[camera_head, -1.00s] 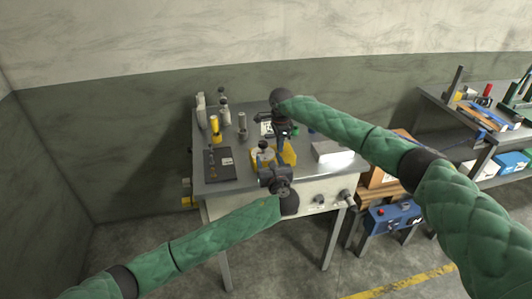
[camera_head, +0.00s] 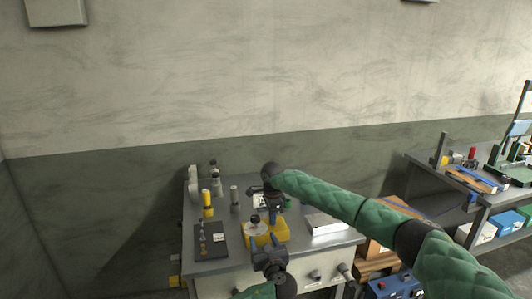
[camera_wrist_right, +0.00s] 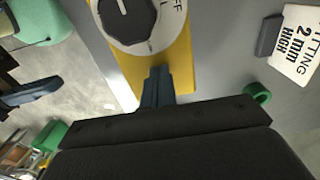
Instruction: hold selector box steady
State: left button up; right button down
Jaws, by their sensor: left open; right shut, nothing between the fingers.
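The selector box (camera_head: 278,233) is yellow and sits on the grey bench (camera_head: 216,266). In the right wrist view the yellow box (camera_wrist_right: 178,62) shows a grey dial plate with a black knob (camera_wrist_right: 126,18) and lettering, partly cut off by the top edge. My right gripper (camera_head: 276,208) reaches down over the box's far side; its shut fingers (camera_wrist_right: 157,82) hold nothing and appear over the box's end. Whether they touch it I cannot tell. My left gripper (camera_head: 262,245) is open at the box's near side and hides part of it; contact cannot be made out.
A dark panel (camera_head: 211,240) lies left of the box, with yellow and grey cylinders (camera_head: 207,203) behind it. A pale block (camera_head: 326,223) lies to the right. In the right wrist view a printed card (camera_wrist_right: 298,42) and a green ring (camera_wrist_right: 257,93) lie close to the fingers.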

jog(key=shift+r, duration=2.3)
jog(key=shift+r, duration=1.5)
jog(key=shift+r, duration=0.1)
notch_tip(320, 180, up, 2)
jog(key=shift+r, duration=0.15)
jog(key=shift+r+p, duration=1.25)
jog(key=shift+p, duration=0.05)
jog(key=shift+r, duration=0.1)
